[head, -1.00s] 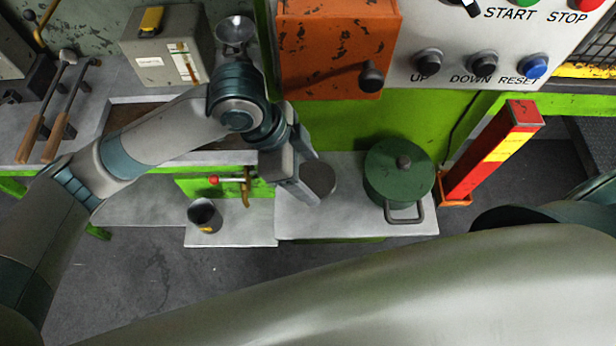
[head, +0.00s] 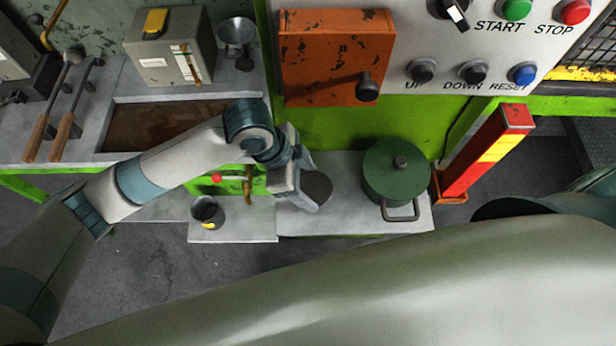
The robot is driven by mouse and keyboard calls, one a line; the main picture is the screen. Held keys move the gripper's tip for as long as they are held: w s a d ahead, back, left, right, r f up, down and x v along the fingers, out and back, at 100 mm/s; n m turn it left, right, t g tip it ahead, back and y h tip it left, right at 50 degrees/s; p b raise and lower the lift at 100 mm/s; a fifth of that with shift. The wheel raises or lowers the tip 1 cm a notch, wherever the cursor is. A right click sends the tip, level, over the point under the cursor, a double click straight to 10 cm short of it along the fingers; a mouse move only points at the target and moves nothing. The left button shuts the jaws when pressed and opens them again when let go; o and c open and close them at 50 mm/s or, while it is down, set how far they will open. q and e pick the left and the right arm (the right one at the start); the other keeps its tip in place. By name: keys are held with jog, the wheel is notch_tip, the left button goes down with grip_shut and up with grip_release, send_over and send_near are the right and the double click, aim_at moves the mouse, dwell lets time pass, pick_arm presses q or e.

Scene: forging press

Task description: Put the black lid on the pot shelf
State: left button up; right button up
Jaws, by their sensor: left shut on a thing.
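The black lid (head: 319,187) shows as a dark round disc in the head view, partly hidden by my left gripper (head: 308,192). My left gripper is shut on the lid at its left side. The lid is over the grey pot shelf (head: 350,222), left of the green pot. I cannot tell whether it touches the shelf. The green pot (head: 385,185) stands on the right part of this shelf, with its own green cover and dark knob on. My right gripper is not in view.
A dark cup (head: 207,210) with a yellow mark stands on a small grey ledge left of the shelf. A red-and-yellow post (head: 490,155) rises right of the pot. An orange box (head: 335,55) and a button panel (head: 410,40) are behind. Shelf space between lid and pot is clear.

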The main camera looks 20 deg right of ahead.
pick_arm(q)
jog(key=shift+w, duration=0.15)
jog(key=shift+f, duration=0.2)
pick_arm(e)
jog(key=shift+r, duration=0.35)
pick_arm(q)
jog(key=shift+f, duration=0.1)
jog(key=o, duration=1.1)
jog(key=shift+c, duration=0.2)
jog(key=b+v, duration=0.2)
jog(key=v, duration=1)
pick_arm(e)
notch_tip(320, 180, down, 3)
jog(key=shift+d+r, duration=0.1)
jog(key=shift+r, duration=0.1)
pick_arm(q)
jog(key=shift+w, duration=0.1)
